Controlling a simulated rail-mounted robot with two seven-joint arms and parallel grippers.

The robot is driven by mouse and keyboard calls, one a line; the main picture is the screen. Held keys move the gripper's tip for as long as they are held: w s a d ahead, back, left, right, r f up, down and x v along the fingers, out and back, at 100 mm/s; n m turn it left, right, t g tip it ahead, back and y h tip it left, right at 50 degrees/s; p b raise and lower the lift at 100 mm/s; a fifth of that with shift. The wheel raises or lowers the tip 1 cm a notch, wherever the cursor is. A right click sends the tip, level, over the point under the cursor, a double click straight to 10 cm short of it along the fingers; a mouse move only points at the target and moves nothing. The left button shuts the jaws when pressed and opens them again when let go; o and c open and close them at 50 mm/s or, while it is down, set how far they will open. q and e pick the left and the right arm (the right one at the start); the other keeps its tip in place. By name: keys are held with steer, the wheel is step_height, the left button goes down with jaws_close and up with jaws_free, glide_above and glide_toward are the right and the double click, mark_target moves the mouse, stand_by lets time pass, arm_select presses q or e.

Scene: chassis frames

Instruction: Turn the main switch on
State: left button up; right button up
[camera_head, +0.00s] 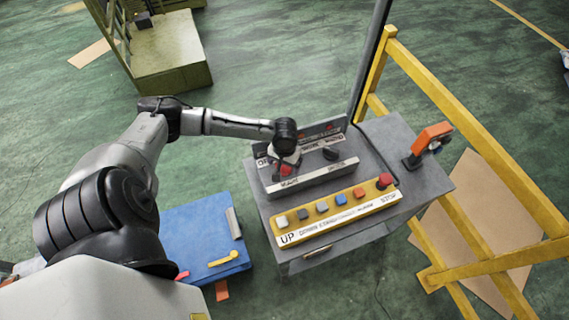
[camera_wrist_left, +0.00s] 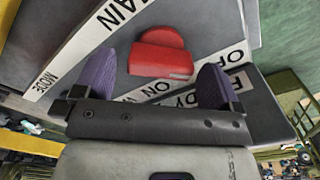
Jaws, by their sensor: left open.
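The main switch is a red knob (camera_wrist_left: 160,52) on a grey panel with white label strips reading MAIN, MODE, ON and part of another word. In the head view the red knob (camera_head: 287,170) shows on the left of the grey switch box (camera_head: 315,176), partly hidden by my gripper. My left gripper (camera_wrist_left: 158,72) is open, with one purple finger pad on each side of the knob. Gaps show between the pads and the knob in the wrist view; I cannot tell whether the pads reach its depth. My right gripper is not in view.
A black knob (camera_head: 331,154) sits right of the red one. A yellow button strip (camera_head: 340,211) with a red stop button (camera_head: 385,180) lies in front. An orange device (camera_head: 431,137) stands at the cabinet's right. Yellow railing (camera_head: 480,140) borders the right; a blue case (camera_head: 200,232) lies left.

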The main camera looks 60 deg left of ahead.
arm_select(q)
steer(key=shift+f, duration=0.4)
steer(key=shift+c, duration=0.4)
